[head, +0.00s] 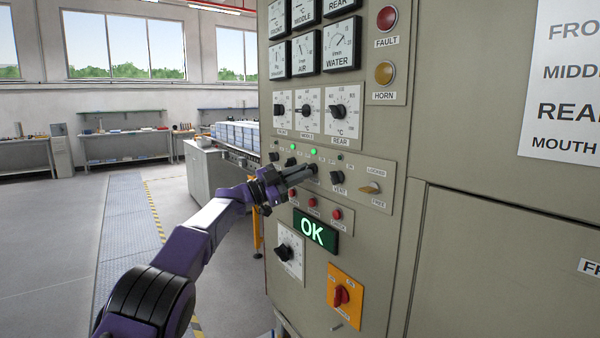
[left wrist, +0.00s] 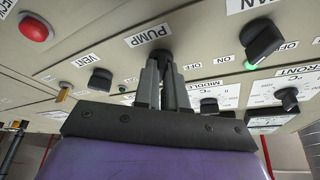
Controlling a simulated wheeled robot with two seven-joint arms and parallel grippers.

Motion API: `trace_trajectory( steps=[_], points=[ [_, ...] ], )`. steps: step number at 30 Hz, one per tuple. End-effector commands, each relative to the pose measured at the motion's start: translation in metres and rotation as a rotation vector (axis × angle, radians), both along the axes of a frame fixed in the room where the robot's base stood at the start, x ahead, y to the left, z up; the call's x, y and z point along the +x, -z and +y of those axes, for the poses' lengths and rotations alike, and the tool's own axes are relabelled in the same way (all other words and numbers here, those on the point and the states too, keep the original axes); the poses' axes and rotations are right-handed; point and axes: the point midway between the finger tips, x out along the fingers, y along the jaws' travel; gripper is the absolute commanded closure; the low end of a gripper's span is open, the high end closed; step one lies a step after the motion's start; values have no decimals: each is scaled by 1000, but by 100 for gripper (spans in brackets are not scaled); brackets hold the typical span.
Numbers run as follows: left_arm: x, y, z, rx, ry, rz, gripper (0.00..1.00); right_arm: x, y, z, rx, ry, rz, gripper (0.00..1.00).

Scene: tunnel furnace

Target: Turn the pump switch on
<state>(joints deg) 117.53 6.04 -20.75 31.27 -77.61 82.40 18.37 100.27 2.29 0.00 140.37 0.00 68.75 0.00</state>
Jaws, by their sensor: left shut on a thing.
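The pump switch (left wrist: 163,56) is a dark rotary knob below the PUMP label (left wrist: 148,36) in the left wrist view. My left gripper (head: 309,171) is shut on it at the switch row of the grey control panel. The fingers (left wrist: 161,84) also show in the left wrist view and hide most of the knob, so I cannot tell its exact angle. The black fan switch (left wrist: 263,46) and vent switch (left wrist: 100,79) stand on either side, clear of the fingers. My right gripper is not in view.
Two green lamps (head: 313,152) glow above the switch row. Red buttons (head: 337,214) and a lit OK display (head: 316,233) sit just below. A red rotary handle on an orange plate (head: 345,296) is lower. Open floor lies left of the panel.

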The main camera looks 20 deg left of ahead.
Motion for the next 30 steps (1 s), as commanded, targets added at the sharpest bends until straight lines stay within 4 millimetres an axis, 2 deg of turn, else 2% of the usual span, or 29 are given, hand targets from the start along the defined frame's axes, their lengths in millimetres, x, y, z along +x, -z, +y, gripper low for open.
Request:
trace_trajectory(
  steps=[9,12,20,23,26,30],
  points=[
    [0,1,0,4,-2,-1,100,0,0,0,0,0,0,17],
    [0,1,0,4,-2,0,64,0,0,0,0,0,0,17],
    [0,1,1,2,-1,-1,64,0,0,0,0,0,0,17],
    [-3,5,5,2,-2,0,64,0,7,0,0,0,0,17],
    [-12,14,17,2,-3,0,64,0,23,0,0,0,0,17],
    [-33,25,43,0,-4,1,64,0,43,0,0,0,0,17]
  ],
)
